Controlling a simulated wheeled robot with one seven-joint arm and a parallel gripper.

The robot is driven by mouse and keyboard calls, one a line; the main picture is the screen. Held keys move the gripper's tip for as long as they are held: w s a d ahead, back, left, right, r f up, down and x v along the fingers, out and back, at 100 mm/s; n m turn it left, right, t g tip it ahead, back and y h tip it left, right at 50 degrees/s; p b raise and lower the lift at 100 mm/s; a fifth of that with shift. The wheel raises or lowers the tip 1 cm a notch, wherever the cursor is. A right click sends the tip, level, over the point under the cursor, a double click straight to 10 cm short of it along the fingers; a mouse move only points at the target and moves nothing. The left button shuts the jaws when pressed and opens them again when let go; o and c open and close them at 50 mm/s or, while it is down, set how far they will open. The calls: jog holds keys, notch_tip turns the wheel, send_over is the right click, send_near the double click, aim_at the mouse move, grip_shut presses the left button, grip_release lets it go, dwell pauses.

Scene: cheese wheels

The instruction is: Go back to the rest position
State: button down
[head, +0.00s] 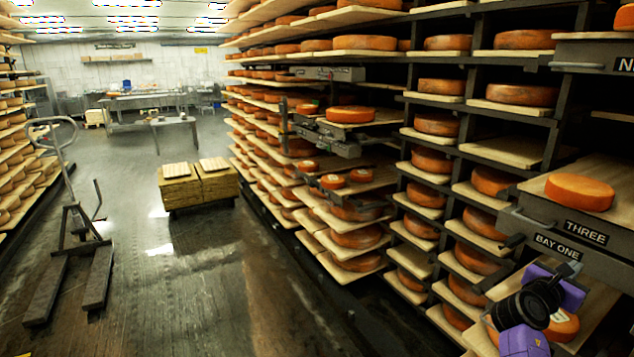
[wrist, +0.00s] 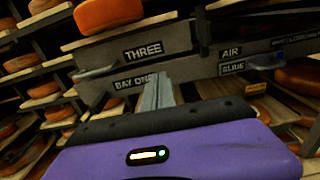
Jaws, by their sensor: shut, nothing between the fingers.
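My gripper (wrist: 157,92) shows in the wrist view beyond its purple body. Its grey fingers are together with nothing between them. They point toward the front of a grey drawer unit with the labels THREE (wrist: 143,51) and BAY ONE (wrist: 136,80). I cannot tell whether the fingertips touch it. In the head view, purple and black parts of my arm show at the lower right, in front of the shelving below the BAY ONE label (head: 558,246).
An orange cheese wheel (head: 579,192) lies on a board on top of the drawer unit. Tall racks (head: 450,170) of cheese wheels fill the right side. A pallet stack (head: 197,185) and a pallet jack (head: 75,235) stand on the floor. The floor between them is clear.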

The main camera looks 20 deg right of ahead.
jog(key=w+a+m+t+y, duration=0.1)
jog(key=w+a+m+t, duration=0.5)
jog(key=a+m+t, duration=0.2)
jog(key=s+a+f+m+t+y, duration=0.1)
jog(key=a+f+m+t+y, duration=0.15)
jog(key=a, duration=0.85)
jog(key=s+a+f+m+t+y, duration=0.15)
jog(key=a+f+t+y, duration=0.25)
jog(key=a, duration=0.6)
jog(key=s+a+f+m+t+y, duration=0.1)
jog(key=s+a+m+y, duration=0.3)
jog(key=a, duration=0.5)
jog(key=s+a+f+m+t+y, duration=0.1)
jog(key=s+a+m+y, duration=0.1)
jog(key=s+a, duration=0.5)
jog(key=s+a+g+y, duration=0.1)
jog(key=s+a+y, duration=0.1)
jog(key=s+a, duration=0.4)
jog(key=s+a+g+y, duration=0.2)
jog(key=s+a, duration=0.4)
jog(key=s, duration=0.4)
jog(key=shift+s+f+m, duration=0.25)
jog(key=shift+s+m, duration=0.15)
